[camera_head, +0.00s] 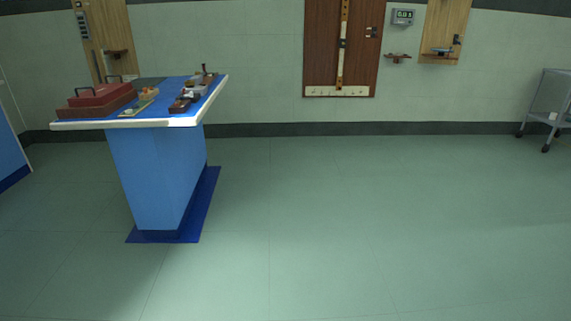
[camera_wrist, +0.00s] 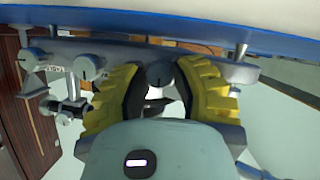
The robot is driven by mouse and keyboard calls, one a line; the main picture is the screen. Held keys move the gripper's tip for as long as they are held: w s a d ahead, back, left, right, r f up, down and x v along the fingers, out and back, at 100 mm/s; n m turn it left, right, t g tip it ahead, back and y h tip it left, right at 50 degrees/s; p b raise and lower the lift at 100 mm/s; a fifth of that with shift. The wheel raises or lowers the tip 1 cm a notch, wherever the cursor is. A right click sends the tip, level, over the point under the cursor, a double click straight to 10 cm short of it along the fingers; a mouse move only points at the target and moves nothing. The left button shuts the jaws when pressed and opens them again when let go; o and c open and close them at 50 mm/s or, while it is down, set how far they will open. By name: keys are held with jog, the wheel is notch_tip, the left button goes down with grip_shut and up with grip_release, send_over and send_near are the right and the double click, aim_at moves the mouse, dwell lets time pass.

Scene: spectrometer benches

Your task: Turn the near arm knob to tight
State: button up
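In the wrist view my gripper (camera_wrist: 158,75) has two yellow-ribbed fingers with dark inner pads, spread apart. A dark round knob (camera_wrist: 160,74) with a pale mark shows between the fingertips. Narrow gaps seem to show on both sides of it; I cannot tell if either pad touches. Two more round knobs, one beside the left finger (camera_wrist: 88,67) and one farther left (camera_wrist: 33,58), sit along the same grey metal bar (camera_wrist: 120,54). I cannot tell from the labels which knob is the near arm one. My gripper is not in the head view.
A blue edge (camera_wrist: 180,22) runs above the bar in the wrist view, and a small metal fitting (camera_wrist: 65,107) sticks out at left. In the head view a blue bench (camera_head: 155,175) holds several items, a grey cart (camera_head: 551,95) stands far right, and the middle floor is clear.

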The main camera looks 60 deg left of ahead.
grip_shut()
jog(key=shift+a+f+b, duration=0.1)
jog(key=shift+f+b, duration=0.05)
jog(key=shift+b, duration=0.9)
jog(key=shift+r+m+y+b, duration=0.4)
jog(key=shift+m+b, duration=0.2)
jog(key=shift+b, duration=1)
jog(key=shift+o, duration=1.5)
grip_release()
jog(key=shift+f, duration=0.1)
jog(key=shift+s, duration=0.1)
jog(key=v, duration=1.1)
jog(key=shift+s+a, duration=0.15)
jog(key=shift+s, duration=0.2)
